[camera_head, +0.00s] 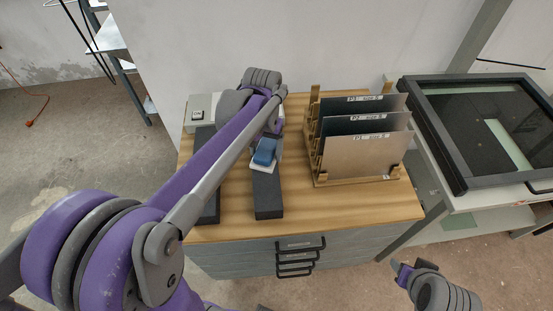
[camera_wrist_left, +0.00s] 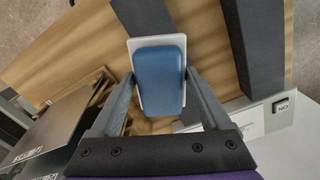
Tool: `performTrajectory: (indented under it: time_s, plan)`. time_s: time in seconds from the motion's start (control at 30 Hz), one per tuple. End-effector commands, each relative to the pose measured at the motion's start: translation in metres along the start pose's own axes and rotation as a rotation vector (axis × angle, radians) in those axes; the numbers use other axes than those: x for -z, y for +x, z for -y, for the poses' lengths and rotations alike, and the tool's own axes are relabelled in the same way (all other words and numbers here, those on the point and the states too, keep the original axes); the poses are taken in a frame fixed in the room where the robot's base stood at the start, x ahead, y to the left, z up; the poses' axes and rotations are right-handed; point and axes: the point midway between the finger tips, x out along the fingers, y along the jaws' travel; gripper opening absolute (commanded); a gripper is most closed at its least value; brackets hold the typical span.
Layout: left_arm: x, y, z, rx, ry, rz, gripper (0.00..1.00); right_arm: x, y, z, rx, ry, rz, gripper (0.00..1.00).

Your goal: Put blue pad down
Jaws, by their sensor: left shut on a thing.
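The blue pad (camera_head: 265,151) is a rounded blue block on a thin white base (camera_head: 262,166). It also shows in the left wrist view (camera_wrist_left: 160,85), between the two grey fingers. My left gripper (camera_head: 268,139) is shut on the blue pad, its fingers along the pad's two sides. The pad is over the far part of a dark grey bar (camera_head: 268,200) on the wooden table; I cannot tell if they touch. My right gripper (camera_head: 403,271) is low at the right, apart from the table, and its jaws are not clear.
A wooden rack (camera_head: 349,181) holds upright plates (camera_head: 366,156) to the right of the pad. Another dark bar (camera_head: 210,209) lies left, partly behind my left arm. A white switch box (camera_head: 198,114) stands at the back left. A black-framed machine (camera_head: 460,184) is at the right.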

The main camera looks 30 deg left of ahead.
Motion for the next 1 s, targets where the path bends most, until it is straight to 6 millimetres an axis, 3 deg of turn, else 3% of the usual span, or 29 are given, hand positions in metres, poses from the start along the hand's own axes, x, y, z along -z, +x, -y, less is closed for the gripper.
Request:
performTrajectory:
  time_s: [0.3,0.7,1.0]
  plan:
    - [0.0,0.05,0.0,0.0,0.0,0.001,0.28,-0.005,0.004,0.0,0.0,0.0,0.005,0.5]
    - [0.0,0.097,0.0,0.0,0.0,0.001,0.28,-0.008,0.006,0.0,0.0,0.0,0.008,0.5]
    - [0.0,0.101,0.0,0.0,0.0,0.0,0.28,-0.008,0.006,0.0,0.0,0.0,0.008,0.5]
